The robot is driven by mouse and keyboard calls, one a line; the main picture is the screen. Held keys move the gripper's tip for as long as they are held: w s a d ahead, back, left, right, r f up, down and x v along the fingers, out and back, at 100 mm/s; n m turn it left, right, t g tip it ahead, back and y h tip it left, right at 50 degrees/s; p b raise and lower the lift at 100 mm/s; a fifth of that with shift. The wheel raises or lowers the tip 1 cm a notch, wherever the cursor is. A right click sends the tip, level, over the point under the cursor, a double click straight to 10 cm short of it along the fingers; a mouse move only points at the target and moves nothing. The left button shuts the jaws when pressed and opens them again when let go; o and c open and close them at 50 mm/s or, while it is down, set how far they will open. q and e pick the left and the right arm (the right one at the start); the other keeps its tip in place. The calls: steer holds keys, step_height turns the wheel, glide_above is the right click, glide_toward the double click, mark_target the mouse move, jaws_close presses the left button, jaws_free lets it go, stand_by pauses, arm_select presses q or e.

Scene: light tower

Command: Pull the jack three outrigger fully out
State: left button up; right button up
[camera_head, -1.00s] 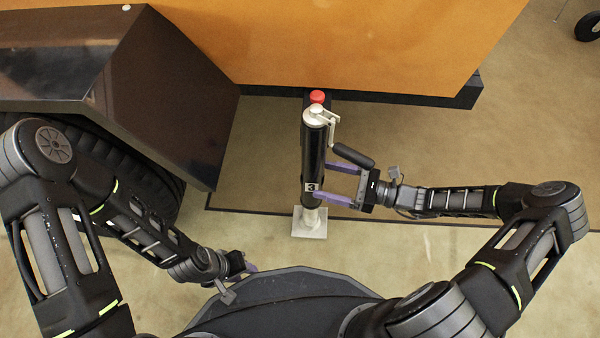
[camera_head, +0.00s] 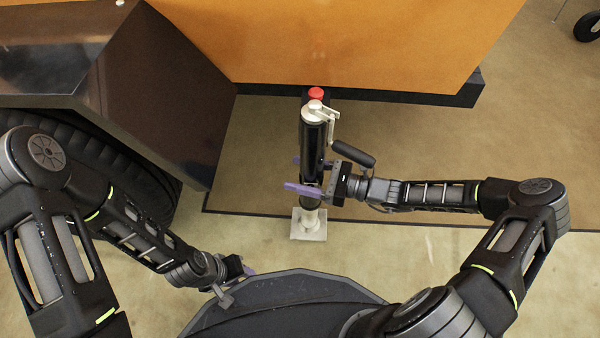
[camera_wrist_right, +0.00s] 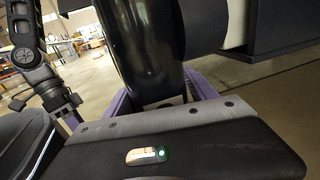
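In the right wrist view the dark tube (camera_wrist_right: 148,50) stands between the two fingers; firm contact is not clear. The fingers look spread about as wide as before. My left gripper (camera_head: 246,268) is low at left, away from the jack, its fingers mostly hidden.
A red knob (camera_head: 315,93) sits behind the jack top, by the orange trailer body (camera_head: 350,40). A dark fender (camera_head: 165,100) and a tyre (camera_head: 120,160) are to the left. The floor right of the jack is clear.

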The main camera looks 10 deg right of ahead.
jaws_close()
stand_by(0.5)
